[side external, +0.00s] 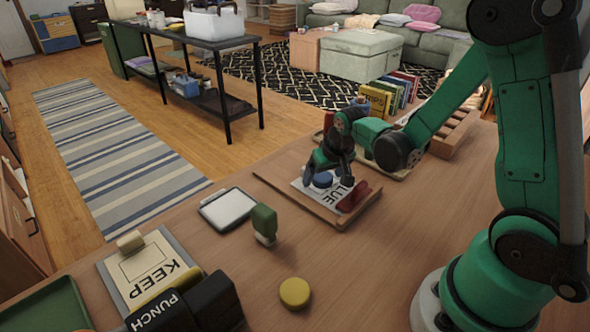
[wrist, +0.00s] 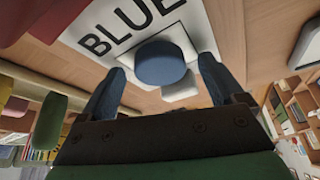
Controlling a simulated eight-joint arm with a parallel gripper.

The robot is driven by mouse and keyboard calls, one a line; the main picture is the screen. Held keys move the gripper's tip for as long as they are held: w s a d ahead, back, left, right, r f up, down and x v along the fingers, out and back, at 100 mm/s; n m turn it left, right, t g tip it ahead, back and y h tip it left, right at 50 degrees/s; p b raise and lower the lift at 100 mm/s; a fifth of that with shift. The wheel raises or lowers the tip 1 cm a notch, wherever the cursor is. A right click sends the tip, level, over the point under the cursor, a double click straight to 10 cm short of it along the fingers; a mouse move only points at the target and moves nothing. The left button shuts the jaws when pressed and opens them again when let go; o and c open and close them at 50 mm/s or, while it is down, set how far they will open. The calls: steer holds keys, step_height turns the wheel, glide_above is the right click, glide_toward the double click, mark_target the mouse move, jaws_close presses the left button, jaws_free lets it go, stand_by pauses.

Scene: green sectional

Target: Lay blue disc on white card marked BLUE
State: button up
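The white card marked BLUE (side external: 338,198) lies on a shallow wooden tray (side external: 284,190). The blue disc (side external: 322,180) appears to rest flat on the card, beside the lettering. The wrist view also shows the disc (wrist: 162,62) near the edge of the card (wrist: 85,35). My gripper (side external: 326,176) is low over the tray, pointing down. In the wrist view my gripper (wrist: 161,72) has its two fingers apart on either side of the disc, with a visible gap on both sides. Contact under the disc is hidden.
A red object (side external: 353,195) lies at the tray's right side. A green-topped stamp (side external: 264,223), a white-faced pad (side external: 228,208) and a yellow disc (side external: 295,293) are on the table nearby. A KEEP card (side external: 148,265) and black PUNCH device (side external: 190,305) stand front left.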

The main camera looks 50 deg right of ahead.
steer(key=v, duration=1.2)
steer(key=s+a+n+t+y, duration=0.1)
steer(key=s+a+n+t, duration=0.2)
steer(key=a, duration=0.5)
steer(key=shift+r+n+y, duration=0.4)
steer(key=shift+r+n, duration=0.05)
steer(key=shift+n, duration=0.25)
